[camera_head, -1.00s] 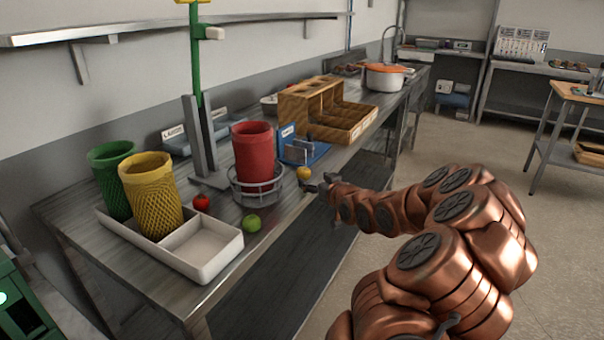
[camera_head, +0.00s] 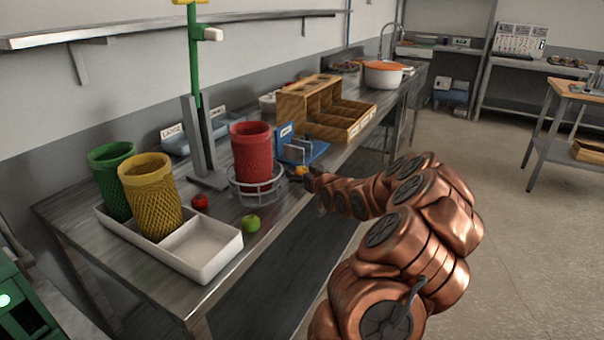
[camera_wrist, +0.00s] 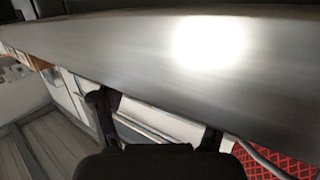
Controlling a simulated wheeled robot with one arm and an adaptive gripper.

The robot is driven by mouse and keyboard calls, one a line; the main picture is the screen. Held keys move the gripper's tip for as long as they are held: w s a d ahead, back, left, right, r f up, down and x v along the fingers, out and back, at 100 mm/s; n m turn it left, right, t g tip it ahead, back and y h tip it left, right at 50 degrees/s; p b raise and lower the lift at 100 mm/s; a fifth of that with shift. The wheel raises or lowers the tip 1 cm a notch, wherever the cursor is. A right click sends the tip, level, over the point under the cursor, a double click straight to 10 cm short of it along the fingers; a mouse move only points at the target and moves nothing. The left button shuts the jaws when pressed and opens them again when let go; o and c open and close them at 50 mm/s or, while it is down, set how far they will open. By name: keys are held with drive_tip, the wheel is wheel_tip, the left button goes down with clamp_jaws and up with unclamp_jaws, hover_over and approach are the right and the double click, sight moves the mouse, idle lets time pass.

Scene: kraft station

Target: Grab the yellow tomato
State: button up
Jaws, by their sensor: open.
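The yellow tomato (camera_head: 301,170) is on the metal counter, right of the wire ring around the red basket and in front of the blue holder. It is partly hidden by my gripper (camera_head: 308,174), which overlaps its right side in the head view. I cannot tell whether they touch. In the wrist view my gripper (camera_wrist: 155,118) shows two dark fingers spread apart. No tomato shows between them there.
A red tomato (camera_head: 200,202) and a green one (camera_head: 251,223) lie on the counter (camera_head: 215,292) near the white tray (camera_head: 232,250). The red basket (camera_head: 252,150), blue holder (camera_head: 312,152) and wooden organizer (camera_head: 335,130) stand close to my gripper.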

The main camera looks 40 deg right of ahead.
drive_tip(key=c, duration=1.1)
drive_tip(key=shift+c, duration=0.2)
